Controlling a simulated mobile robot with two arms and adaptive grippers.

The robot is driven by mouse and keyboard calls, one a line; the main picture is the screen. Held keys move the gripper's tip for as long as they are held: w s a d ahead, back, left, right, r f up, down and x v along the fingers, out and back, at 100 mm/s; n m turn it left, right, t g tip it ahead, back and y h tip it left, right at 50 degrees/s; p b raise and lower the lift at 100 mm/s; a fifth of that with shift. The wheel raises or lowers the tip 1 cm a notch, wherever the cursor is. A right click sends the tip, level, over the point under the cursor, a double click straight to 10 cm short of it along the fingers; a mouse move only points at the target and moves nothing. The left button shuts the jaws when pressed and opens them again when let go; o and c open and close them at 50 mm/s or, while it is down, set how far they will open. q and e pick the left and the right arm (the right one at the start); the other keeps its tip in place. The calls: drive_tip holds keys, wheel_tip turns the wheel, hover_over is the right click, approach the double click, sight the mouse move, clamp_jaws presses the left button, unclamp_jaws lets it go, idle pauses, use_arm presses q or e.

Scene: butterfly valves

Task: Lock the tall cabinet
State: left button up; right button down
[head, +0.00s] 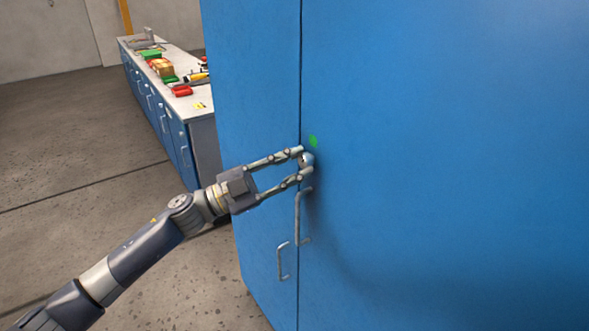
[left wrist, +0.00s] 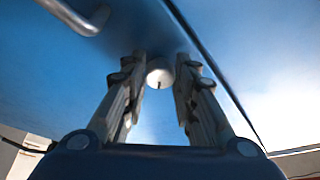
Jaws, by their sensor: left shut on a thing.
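The tall blue cabinet (head: 430,150) fills the right of the head view, and its two doors meet at a vertical seam. A small round metal lock knob (head: 307,159) sits on the right door near the seam, above the handle. It also shows in the left wrist view (left wrist: 160,73), with a dark slot in it. My left gripper (head: 305,161) is shut on the lock knob, one finger on each side. A green spot (head: 313,141) is just above the knob. My right gripper is in neither view.
A long handle (head: 298,217) on the right door and a shorter one (head: 281,262) on the left door are below my gripper. A low blue counter (head: 184,140) with several small objects stands at the back left. The floor (head: 80,150) on the left is clear.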

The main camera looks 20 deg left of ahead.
use_arm(q)
drive_tip(key=m+g, duration=0.1)
drive_tip(key=m, duration=0.1)
drive_tip(key=m+g, duration=0.1)
drive_tip(key=m, duration=0.3)
drive_tip(key=shift+w+a+r+m+g, duration=0.1)
drive_tip(key=shift+a+r+m+g, duration=0.05)
drive_tip(key=shift+r+m+g, duration=0.2)
drive_tip(key=shift+m+g+y+p, duration=0.6)
drive_tip(key=shift+m+y, duration=0.1)
drive_tip(key=shift+m, duration=1.25)
drive_tip(key=o, duration=1)
drive_tip(key=shift+o, duration=0.2)
drive_tip(key=shift+a, duration=0.1)
drive_tip(key=v, duration=1.1)
drive_tip(key=shift+s+a, duration=0.2)
drive_tip(key=shift+a, duration=0.1)
